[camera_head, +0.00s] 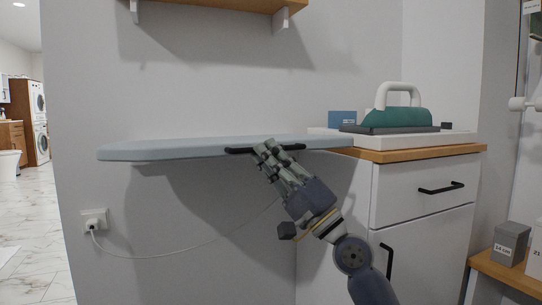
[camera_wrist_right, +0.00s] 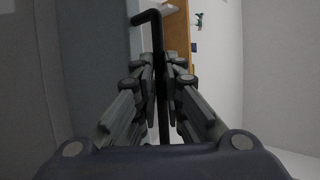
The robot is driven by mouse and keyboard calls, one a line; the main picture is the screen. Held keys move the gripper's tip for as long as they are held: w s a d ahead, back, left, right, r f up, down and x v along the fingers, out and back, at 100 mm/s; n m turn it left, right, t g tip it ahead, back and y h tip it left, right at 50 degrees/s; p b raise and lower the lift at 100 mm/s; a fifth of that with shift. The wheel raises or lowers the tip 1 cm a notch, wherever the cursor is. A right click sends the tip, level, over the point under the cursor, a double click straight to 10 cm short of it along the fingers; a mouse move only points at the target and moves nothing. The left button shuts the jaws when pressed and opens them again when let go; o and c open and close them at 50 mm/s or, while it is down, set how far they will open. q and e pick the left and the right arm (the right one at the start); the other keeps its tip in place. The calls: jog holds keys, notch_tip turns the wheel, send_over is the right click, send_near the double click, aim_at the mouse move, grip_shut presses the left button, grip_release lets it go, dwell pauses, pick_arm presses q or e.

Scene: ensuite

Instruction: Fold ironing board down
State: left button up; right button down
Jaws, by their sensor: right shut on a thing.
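The ironing board (camera_head: 180,149) is a long light-blue board, standing out level from the wall side toward the left in the head view. A black bar handle (camera_head: 236,150) runs along its near edge. My right gripper (camera_head: 266,149) is shut on this handle, with its fingers reaching up from below right. In the right wrist view the black handle (camera_wrist_right: 150,17) passes between the fingers of the right gripper (camera_wrist_right: 160,75). The board (camera_wrist_right: 98,50) shows beside it there as a grey-blue surface. My left gripper is not in view.
A white cabinet (camera_head: 420,215) with black handles stands right of the board. On its top a green iron (camera_head: 400,118) rests on a white base. A wall shelf (camera_head: 205,5) hangs above. A cord (camera_head: 160,256) runs from a wall outlet (camera_head: 94,219). Open floor lies left.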

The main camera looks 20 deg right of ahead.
jog(key=shift+w+f, duration=0.3)
jog(key=shift+f, duration=0.05)
jog(key=c, duration=2)
grip_release()
jog(key=shift+o, duration=0.2)
jog(key=v, duration=1.1)
jog(key=shift+s+d+f, duration=0.15)
jog(key=shift+d+f, duration=0.05)
jog(key=shift+f, duration=0.05)
